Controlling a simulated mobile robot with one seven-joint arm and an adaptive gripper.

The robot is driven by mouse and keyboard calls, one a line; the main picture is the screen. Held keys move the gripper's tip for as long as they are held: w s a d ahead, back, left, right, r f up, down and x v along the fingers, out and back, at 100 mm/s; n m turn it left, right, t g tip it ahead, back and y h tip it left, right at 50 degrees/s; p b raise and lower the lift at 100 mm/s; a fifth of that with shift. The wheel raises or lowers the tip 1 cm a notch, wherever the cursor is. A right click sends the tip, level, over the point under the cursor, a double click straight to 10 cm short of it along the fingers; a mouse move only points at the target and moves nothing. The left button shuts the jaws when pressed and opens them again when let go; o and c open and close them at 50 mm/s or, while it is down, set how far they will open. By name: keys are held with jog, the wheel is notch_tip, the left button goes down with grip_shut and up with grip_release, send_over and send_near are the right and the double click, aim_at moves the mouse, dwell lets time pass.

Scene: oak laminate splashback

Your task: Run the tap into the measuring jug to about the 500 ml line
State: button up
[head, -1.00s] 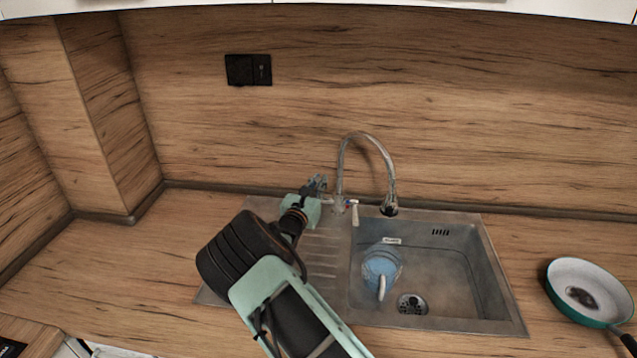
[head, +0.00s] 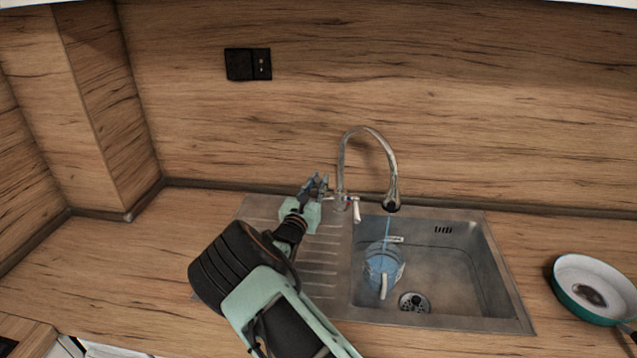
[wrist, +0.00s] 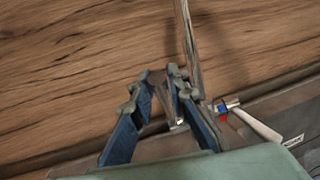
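The measuring jug (head: 372,272) stands in the sink basin under the spout, its pale handle toward the front. It looks blue; its markings and water level cannot be read. The tap (head: 343,160) arches over it, and a thin blue stream (head: 387,228) falls from the spout into the jug. The tap's pale lever (head: 356,211) sits at its base and also shows, with a red and blue mark, in the wrist view (wrist: 255,124). My gripper (head: 319,180) is left of the tap base, apart from the lever.
The steel sink (head: 500,290) has a ribbed drainer on the left, below my gripper. A drain (head: 414,303) lies right of the jug. A green-rimmed pan (head: 590,283) sits on the counter at the right. The wood splashback stands close behind the tap.

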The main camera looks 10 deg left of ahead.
jog(key=shift+o, duration=1.2)
jog(key=shift+s, duration=0.1)
jog(key=v, duration=1.1)
jog(key=shift+s, duration=0.4)
jog(key=shift+f, duration=0.15)
